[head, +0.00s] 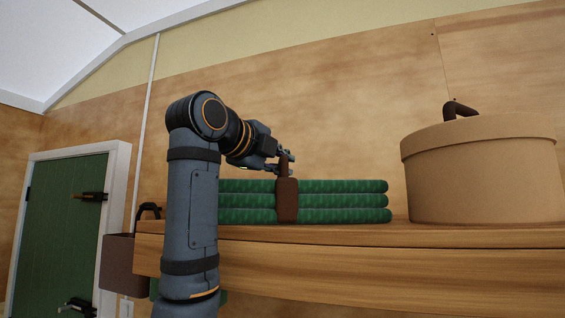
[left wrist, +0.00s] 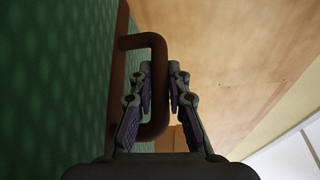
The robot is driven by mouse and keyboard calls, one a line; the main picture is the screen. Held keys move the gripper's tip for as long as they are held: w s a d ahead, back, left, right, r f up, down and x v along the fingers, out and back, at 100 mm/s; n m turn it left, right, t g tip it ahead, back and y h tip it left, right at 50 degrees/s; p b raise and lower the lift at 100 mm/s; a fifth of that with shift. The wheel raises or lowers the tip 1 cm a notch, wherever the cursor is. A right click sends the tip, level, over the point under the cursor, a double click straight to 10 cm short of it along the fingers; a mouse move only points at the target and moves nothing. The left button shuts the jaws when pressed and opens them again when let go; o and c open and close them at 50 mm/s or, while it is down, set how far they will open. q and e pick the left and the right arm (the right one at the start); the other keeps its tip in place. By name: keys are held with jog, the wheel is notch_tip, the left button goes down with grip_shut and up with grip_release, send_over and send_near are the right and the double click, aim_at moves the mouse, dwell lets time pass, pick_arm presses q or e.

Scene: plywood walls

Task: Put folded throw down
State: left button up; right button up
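The folded throw (head: 340,201) is a green stack of several layers, bound by a brown strap (head: 287,200) with a brown handle (left wrist: 158,90) on it. It lies level at the front of a wooden shelf (head: 400,238), and its underside appears to touch the shelf top. My left gripper (head: 286,162) is at the handle, at the top of the strap. In the left wrist view its fingers (left wrist: 159,75) close in on both sides of the handle bar. My left arm hides the throw's left end. My right gripper is not in view.
A round tan lidded box (head: 482,175) with a dark handle stands on the shelf to the right, with a small gap to the throw. A brown container (head: 119,262) is at the shelf's left end. A green door (head: 62,230) is further left. A plywood wall (head: 330,120) rises behind.

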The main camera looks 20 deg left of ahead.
pick_arm(q)
jog(key=o, duration=0.4)
jog(key=shift+w+f, duration=0.1)
jog(key=shift+w, duration=0.2)
jog(key=shift+s, duration=0.15)
jog(key=shift+r+p, duration=0.35)
jog(key=shift+r, duration=0.05)
jog(key=b+v, duration=0.2)
jog(key=f+b+v, duration=0.1)
jog(key=b+v, duration=0.1)
jog(key=v, duration=0.1)
jog(key=b+v, duration=0.1)
jog(key=v, duration=0.4)
jog(key=b+v, duration=0.1)
jog(key=v, duration=0.1)
jog(key=shift+s+r+b, duration=0.15)
jog(key=shift+r+b, duration=0.2)
jog(key=shift+r, duration=0.05)
jog(key=shift+w, duration=0.2)
jog(key=shift+s, duration=0.1)
